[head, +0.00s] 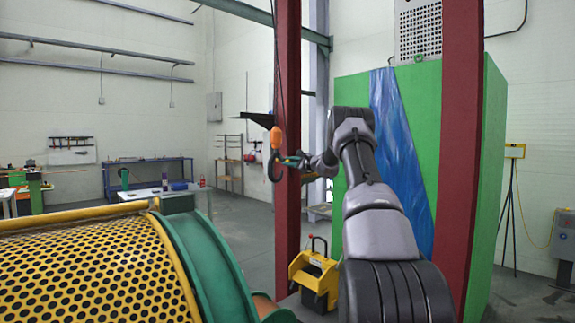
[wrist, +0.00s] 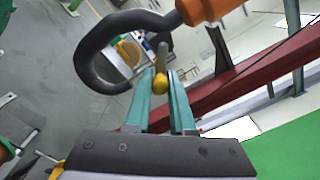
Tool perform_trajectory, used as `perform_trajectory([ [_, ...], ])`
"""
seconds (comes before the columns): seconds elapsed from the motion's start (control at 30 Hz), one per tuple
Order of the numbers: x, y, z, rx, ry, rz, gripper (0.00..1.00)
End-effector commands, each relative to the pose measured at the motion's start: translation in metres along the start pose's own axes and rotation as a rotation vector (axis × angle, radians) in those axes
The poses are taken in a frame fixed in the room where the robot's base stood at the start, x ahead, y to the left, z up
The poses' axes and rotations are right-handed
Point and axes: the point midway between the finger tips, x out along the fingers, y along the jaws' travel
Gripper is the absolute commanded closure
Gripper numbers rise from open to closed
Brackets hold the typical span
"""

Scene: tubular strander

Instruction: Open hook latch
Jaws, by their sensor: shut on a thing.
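The crane hook hangs from an orange block (head: 276,138) in front of the dark red column. Its dark curved hook (head: 272,168) is small in the head view and fills the upper left of the wrist view (wrist: 88,52). The hook latch (wrist: 162,50) is a short grey bar with a yellow piece at its lower end, at the hook's opening. My gripper (wrist: 161,78) has its two teal fingers on either side of the latch's yellow end and is shut on it. In the head view my gripper (head: 290,160) is beside the hook, its fingertips hard to make out.
A dark red column (head: 288,80) stands just behind the hook. A second red column (head: 460,140) and a green panel (head: 495,170) stand at the right. A yellow perforated guard (head: 90,270) with a green rim fills the lower left. A yellow cart (head: 312,278) stands on the floor below.

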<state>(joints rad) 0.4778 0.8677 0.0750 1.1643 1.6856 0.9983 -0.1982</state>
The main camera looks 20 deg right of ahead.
Motion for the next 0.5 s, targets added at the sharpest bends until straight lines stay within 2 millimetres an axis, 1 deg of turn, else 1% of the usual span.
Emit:
perform_trajectory([
  [0.2, 0.000, -0.007, 0.000, -0.201, 0.001, 0.000, 1.00],
  [0.5, 0.000, -0.014, 0.002, -0.419, 0.000, 0.000, 1.00],
])
